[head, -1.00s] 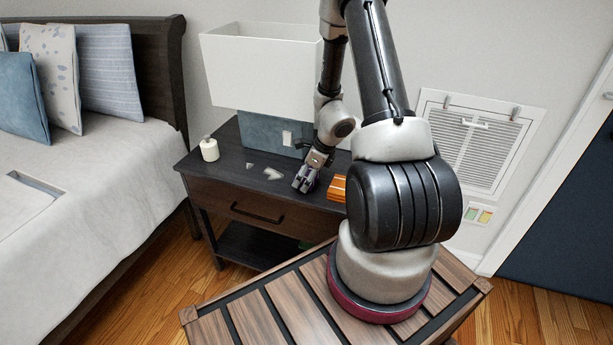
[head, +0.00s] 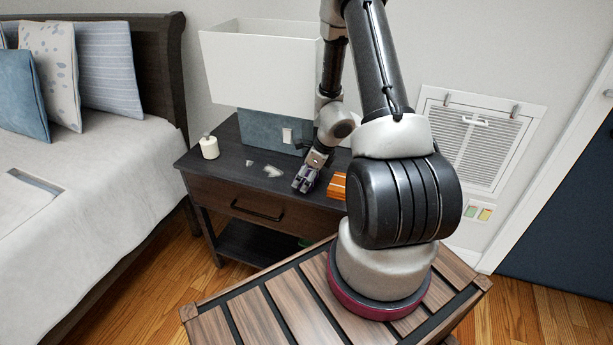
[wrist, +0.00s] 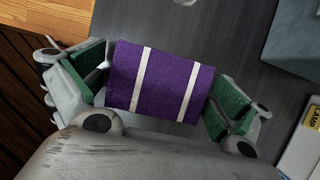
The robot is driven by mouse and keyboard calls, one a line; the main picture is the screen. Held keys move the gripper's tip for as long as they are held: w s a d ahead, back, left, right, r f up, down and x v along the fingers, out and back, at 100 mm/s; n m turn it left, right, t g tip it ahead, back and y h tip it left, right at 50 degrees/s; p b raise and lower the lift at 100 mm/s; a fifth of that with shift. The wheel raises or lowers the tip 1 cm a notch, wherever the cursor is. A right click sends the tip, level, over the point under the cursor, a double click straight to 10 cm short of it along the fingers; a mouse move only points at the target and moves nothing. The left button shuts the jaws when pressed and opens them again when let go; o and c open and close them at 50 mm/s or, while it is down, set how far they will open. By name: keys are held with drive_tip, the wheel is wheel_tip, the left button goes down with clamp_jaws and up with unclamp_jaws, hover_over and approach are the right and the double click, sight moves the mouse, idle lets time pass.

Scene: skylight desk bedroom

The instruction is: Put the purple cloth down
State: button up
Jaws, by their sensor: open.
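The purple cloth (wrist: 165,83) has two white stripes. In the wrist view it lies between the fingers of my gripper (wrist: 160,90), over the dark nightstand top (wrist: 215,25). The green finger pads stand on either side of it; the left one looks very close to or touching the cloth edge, and a narrow gap shows near the right one. My gripper (head: 306,180) is open, low at the front of the nightstand (head: 225,165) in the head view. There the cloth is mostly hidden by the fingers.
On the nightstand are a white bottle (head: 209,148), small pale pieces (head: 272,171), an orange item (head: 337,186) right of my gripper, and a lamp with a blue-grey base (head: 265,130). The bed (head: 90,200) is at left.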

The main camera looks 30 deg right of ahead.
drive_tip(key=v, duration=0.8)
drive_tip(key=shift+a+r, duration=0.2)
drive_tip(key=shift+a, duration=0.2)
drive_tip(key=s+a+r+n, duration=0.25)
drive_tip(key=r+n, duration=0.35)
drive_tip(key=r, duration=0.3)
drive_tip(key=s+a+r+n, duration=0.1)
drive_tip(key=a+r+n, duration=0.4)
drive_tip(key=r, duration=0.4)
drive_tip(key=s+r+n+h, duration=0.1)
drive_tip(key=s+r+n, duration=0.5)
drive_tip(key=s+n, duration=0.2)
drive_tip(key=s+d+r+n+h, duration=0.1)
drive_tip(key=s+r+n, duration=0.6)
drive_tip(key=s+n, duration=0.2)
drive_tip(key=shift+s+r+t+h, duration=0.35)
drive_tip(key=shift+s+t+h, duration=0.05)
drive_tip(key=shift+s, duration=0.2)
drive_tip(key=shift+d, duration=0.15)
